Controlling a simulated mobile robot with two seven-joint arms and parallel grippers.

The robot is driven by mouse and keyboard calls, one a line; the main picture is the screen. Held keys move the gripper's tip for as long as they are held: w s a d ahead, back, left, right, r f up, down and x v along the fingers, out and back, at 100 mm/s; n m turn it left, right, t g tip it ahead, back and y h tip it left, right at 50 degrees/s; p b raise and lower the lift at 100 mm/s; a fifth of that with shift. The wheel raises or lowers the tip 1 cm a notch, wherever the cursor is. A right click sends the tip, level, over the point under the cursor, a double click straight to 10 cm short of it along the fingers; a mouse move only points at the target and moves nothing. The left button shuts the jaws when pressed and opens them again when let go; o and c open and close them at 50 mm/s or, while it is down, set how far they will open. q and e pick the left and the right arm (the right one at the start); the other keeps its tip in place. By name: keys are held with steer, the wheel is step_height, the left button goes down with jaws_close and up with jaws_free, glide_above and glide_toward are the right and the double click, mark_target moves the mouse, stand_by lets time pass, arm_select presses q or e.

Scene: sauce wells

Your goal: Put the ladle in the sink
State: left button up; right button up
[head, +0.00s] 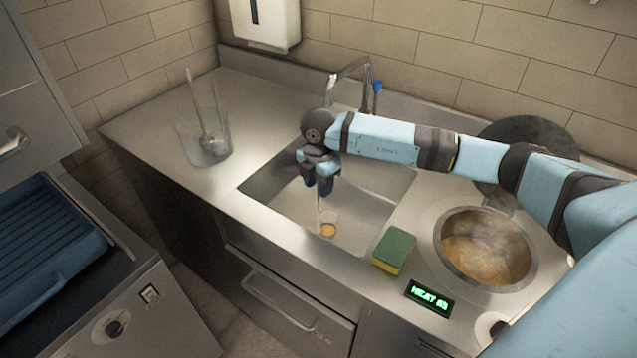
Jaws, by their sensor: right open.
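My right gripper (318,188) is open and points down over the sink (372,212), its fingers within the basin's outline. Just below the fingers is what looks like the ladle (328,229), a small cup with orange-brown sauce and a thin pale handle rising toward the fingers. It appears to be inside the sink; the handle's upper end is hidden by the gripper, and I cannot tell whether they touch. My left gripper is out of view.
A clear container (222,150) with another long-handled utensil (192,95) stands on the left counter. A faucet (350,70) rises behind the sink. A green-yellow sponge (394,250) lies by a round well of brownish sauce (485,248). The front-left counter is clear.

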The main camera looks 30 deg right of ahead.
step_height(320, 180, up, 12)
steer(key=shift+r, duration=0.15)
stand_by(0.3)
stand_by(0.4)
